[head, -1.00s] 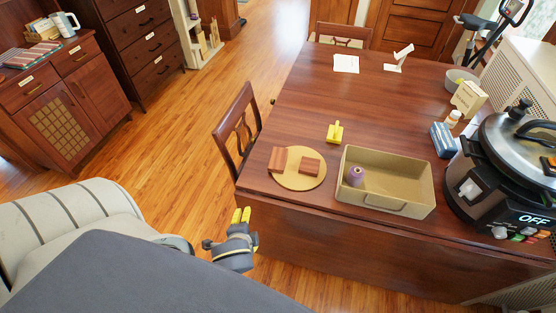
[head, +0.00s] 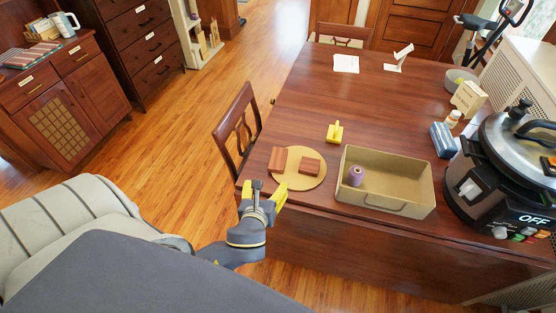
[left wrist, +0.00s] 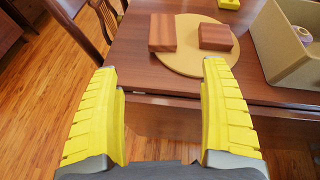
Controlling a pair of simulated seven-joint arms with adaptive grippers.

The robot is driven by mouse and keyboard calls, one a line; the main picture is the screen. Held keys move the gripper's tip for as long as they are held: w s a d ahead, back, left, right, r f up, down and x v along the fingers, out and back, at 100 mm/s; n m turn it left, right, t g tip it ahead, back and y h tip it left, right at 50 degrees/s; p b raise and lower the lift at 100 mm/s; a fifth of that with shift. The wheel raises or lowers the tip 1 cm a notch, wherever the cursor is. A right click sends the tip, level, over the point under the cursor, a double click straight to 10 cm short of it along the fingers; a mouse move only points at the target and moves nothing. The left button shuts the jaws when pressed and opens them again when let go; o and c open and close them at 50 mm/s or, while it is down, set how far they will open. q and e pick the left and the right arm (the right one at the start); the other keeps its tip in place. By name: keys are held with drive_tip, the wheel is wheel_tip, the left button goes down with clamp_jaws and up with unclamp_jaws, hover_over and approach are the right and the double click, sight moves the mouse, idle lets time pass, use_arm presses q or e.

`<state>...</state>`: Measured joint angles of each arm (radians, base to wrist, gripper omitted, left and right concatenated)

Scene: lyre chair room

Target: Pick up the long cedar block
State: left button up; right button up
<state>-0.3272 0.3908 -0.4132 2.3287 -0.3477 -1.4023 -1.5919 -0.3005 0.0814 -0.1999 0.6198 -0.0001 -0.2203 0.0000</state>
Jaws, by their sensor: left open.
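Two reddish-brown wooden blocks lie on a round tan board (head: 305,183) near the table's front left. The left one, the longer block (head: 278,159), lies partly over the board's left edge; it also shows in the left wrist view (left wrist: 162,32). The other is a squarer block (head: 310,166), seen too in the left wrist view (left wrist: 215,37). My left gripper (head: 262,193) is open and empty at the table's front edge, in front of the board and short of both blocks. Its yellow fingers (left wrist: 160,110) are spread wide in the left wrist view. My right gripper is not in view.
A tan open bin (head: 405,178) holding a purple spool (head: 356,175) stands right of the board. A small yellow object (head: 335,133) sits behind. A large cooker (head: 510,170) fills the right side. A chair (head: 237,130) stands at the table's left.

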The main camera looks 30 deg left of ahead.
sight(277, 162)
use_arm(q)
drive_tip(key=shift+m, duration=0.7)
drive_tip(key=x, duration=1.7)
drive_tip(key=shift+w+r, duration=0.25)
drive_tip(key=shift+w, duration=0.25)
drive_tip(key=shift+f, duration=0.1)
drive_tip(key=shift+c, duration=0.4)
